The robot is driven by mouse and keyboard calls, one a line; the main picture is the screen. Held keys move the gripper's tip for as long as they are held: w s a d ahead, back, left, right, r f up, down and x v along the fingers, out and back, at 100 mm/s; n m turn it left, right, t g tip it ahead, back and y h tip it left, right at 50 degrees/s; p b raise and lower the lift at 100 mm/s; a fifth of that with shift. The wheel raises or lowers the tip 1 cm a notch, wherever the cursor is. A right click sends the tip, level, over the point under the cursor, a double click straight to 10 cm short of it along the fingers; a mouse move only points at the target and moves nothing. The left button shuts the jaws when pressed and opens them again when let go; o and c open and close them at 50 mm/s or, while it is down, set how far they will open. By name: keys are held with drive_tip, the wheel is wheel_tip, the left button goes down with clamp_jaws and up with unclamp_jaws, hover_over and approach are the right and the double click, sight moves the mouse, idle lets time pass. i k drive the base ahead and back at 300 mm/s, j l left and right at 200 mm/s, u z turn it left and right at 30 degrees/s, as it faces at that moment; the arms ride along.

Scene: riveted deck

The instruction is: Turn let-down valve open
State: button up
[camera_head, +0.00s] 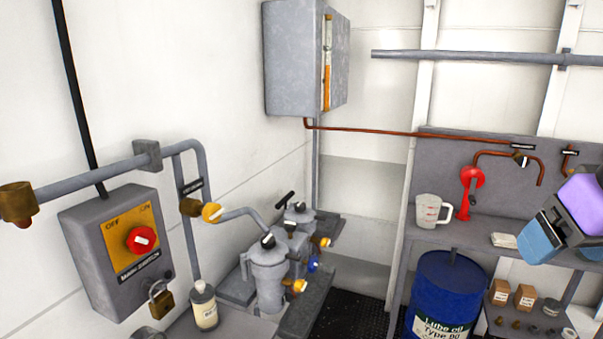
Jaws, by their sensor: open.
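A valve with a round yellow knob (212,212) sits on the grey pipe at the left, with a small black tag (190,187) beside it. More small valves, with yellow knobs (299,286) and a blue knob (314,264), sit on the grey filter housings (267,275). A brass valve (520,157) on copper pipe stands at the back right under a black tag. The tags are too small to read, so I cannot tell which valve is the let-down valve. My gripper (565,248) is at the right edge, partly cut off, open and apart from all these valves.
A grey switch box (120,250) with a red knob and a padlock hangs at the left. A bench at the right bears a measuring jug (431,211) and a red hand pump (466,193). A blue oil drum (447,290) stands below. A grey cabinet (292,60) hangs above.

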sight(212, 213)
drive_tip(key=k+j+u, duration=0.15)
drive_tip(key=u, duration=1.1)
